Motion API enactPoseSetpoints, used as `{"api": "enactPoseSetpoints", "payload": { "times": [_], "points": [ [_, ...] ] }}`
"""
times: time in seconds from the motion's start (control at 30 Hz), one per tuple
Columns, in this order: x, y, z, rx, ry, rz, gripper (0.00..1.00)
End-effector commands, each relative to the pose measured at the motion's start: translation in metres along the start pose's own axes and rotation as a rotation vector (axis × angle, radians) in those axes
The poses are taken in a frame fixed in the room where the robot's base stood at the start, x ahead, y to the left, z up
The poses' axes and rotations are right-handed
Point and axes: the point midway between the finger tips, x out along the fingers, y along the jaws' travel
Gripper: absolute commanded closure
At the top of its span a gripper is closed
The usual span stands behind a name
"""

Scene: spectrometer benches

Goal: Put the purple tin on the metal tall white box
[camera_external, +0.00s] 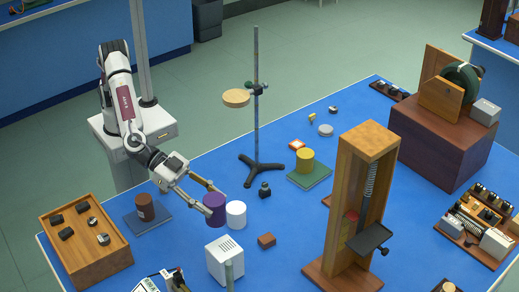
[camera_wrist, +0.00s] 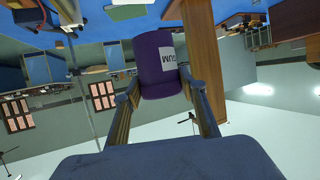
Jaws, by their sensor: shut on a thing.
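The purple tin (camera_external: 214,209) is between the fingers of my gripper (camera_external: 211,200) near the middle of the blue table. My gripper is shut on its sides. I cannot tell whether the tin touches the table.
A white cylinder (camera_external: 236,214) is just right of the tin. A small brown block (camera_external: 267,240) lies right of the white box. A retort stand (camera_external: 256,110) rises behind, and a tall wooden frame (camera_external: 357,200) stands to the right. A wooden tray (camera_external: 85,262) is at left.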

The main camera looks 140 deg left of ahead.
Motion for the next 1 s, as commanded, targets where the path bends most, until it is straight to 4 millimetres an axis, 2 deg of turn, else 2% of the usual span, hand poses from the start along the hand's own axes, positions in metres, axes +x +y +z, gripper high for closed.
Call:
{"api": "enactPoseSetpoints", "payload": {
  "times": [0.2, 0.4, 0.83, 1.0],
  "points": [
    [0.011, 0.0, 0.028, 0.003, -0.002, -0.001, 0.83],
    [0.019, 0.0, 0.046, 0.001, -0.001, 0.0, 0.83],
    [0.021, 0.0, 0.05, 0.0, -0.001, 0.0, 0.83],
    [0.025, 0.0, 0.062, 0.002, -0.003, 0.0, 0.83]
  ]
}}
